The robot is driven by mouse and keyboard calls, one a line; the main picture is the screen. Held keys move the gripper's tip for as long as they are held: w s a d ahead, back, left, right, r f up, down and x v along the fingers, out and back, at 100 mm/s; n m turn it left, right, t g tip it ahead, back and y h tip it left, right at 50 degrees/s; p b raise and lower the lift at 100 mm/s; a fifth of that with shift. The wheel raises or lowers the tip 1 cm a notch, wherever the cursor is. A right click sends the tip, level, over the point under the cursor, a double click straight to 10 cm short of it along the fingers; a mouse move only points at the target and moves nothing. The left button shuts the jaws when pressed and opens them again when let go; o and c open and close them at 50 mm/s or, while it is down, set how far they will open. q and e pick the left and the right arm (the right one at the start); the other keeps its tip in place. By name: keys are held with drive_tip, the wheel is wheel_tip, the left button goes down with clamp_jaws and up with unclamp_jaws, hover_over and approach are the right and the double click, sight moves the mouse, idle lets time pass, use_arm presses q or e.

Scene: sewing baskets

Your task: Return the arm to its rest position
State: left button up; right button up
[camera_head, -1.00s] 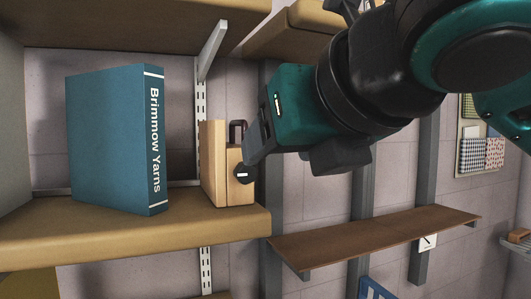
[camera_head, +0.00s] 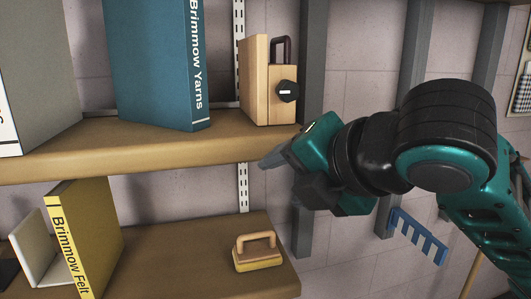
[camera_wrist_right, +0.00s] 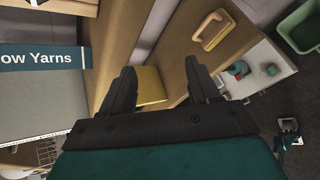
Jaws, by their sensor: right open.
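My right gripper (camera_head: 270,162) shows in the head view at the front edge of the upper shelf, in front of and below a wooden box with a dark handle and a black knob (camera_head: 268,82). The gripper is open, and in the right wrist view its two fingers (camera_wrist_right: 165,85) stand apart with nothing held between them. My right arm (camera_head: 420,140) reaches in from the right. My left gripper is not in view.
The upper shelf (camera_head: 60,155) holds a blue Brimmow Yarns binder (camera_head: 155,60) and a grey binder (camera_head: 35,60). The lower shelf (camera_head: 180,265) holds a yellow Brimmow Felt binder (camera_head: 85,235) and a wooden-handled block (camera_head: 257,252). A blue toothed rack (camera_head: 415,236) hangs on the wall.

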drive_tip(key=s+d+f+m+g+h, duration=0.1)
drive_tip(key=s+d+f+m, duration=0.15)
drive_tip(key=f+m, duration=0.7)
drive_tip(key=s+d+f+m+g, duration=0.1)
drive_tip(key=d+f+m, duration=0.2)
drive_tip(key=f+m, duration=0.65)
drive_tip(key=s+d+f+m+g+h, duration=0.25)
drive_tip(key=s+d+f+m, duration=0.3)
drive_tip(key=s+f, duration=0.35)
drive_tip(key=s+d+f+m+g+h, duration=0.2)
drive_tip(key=s+d+f+m+h, duration=0.15)
drive_tip(key=s+d+f, duration=0.5)
drive_tip(key=w+a+f+t+y, duration=0.2)
drive_tip(key=w+a+f+t, duration=0.3)
drive_tip(key=w+f+t, duration=0.2)
wheel_tip(320, 180, down, 3)
drive_tip(key=shift+w+a+y, duration=0.15)
drive_tip(key=shift+w+y, duration=0.25)
drive_tip(key=shift+w, duration=0.75)
drive_tip(key=shift+c, duration=0.3)
